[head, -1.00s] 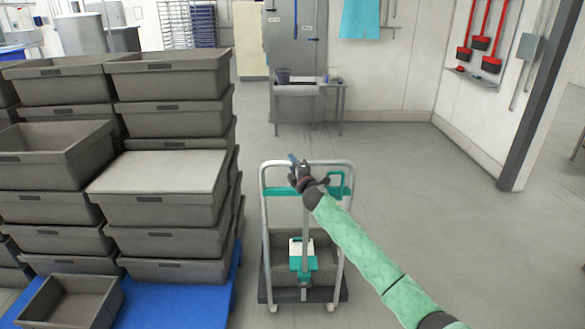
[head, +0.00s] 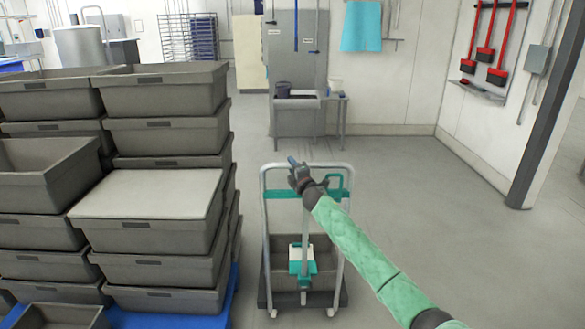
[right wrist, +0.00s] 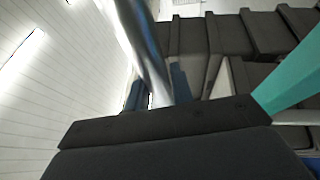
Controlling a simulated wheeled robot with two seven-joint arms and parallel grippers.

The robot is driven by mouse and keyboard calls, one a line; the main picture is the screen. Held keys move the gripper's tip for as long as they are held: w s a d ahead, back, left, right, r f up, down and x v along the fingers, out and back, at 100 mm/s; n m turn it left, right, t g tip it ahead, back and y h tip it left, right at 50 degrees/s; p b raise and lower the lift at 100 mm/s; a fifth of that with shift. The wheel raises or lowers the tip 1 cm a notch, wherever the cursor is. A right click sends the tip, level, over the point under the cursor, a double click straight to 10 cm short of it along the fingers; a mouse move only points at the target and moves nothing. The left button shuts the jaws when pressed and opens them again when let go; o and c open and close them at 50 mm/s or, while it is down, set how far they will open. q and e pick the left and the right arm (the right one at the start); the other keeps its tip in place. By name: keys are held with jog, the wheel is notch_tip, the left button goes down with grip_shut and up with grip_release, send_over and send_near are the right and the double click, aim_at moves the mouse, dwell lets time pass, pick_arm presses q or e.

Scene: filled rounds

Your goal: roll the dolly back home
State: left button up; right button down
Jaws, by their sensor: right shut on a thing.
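The dolly (head: 345,210) stands on the grey floor in the middle of the head view, a flat dark deck with a tall silver tube handle and a teal crossbar. A grey crate (head: 325,258) and a white-and-teal device on a pole (head: 301,258) are on it. My right gripper (head: 296,170) is shut on the dolly's handle at its top bar. In the right wrist view the silver tube (right wrist: 143,50) runs past the dark gripper body, with part of the teal crossbar (right wrist: 290,80) at right. My left gripper is not in view.
Stacks of grey crates (head: 165,130) on a blue pallet (head: 232,290) stand close on the left. A sink stand (head: 297,115) is ahead by the back wall. A dark post (head: 545,125) stands at right. Open floor (head: 420,220) lies right of the dolly.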

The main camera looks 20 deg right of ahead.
jog(key=shift+d+r, duration=0.2)
jog(key=c, duration=1.5)
grip_release()
jog(key=shift+w, duration=0.1)
jog(key=o, duration=0.3)
jog(key=shift+w+f, duration=0.1)
jog(key=shift+w, duration=0.05)
jog(key=shift+a+f, duration=0.1)
jog(key=shift+f, duration=0.1)
jog(key=shift+s+f, duration=0.1)
jog(key=shift+s, duration=0.5)
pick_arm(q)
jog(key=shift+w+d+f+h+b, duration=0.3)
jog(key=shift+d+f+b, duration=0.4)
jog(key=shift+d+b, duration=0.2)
pick_arm(e)
jog(key=v, duration=0.6)
jog(key=shift+s, duration=0.25)
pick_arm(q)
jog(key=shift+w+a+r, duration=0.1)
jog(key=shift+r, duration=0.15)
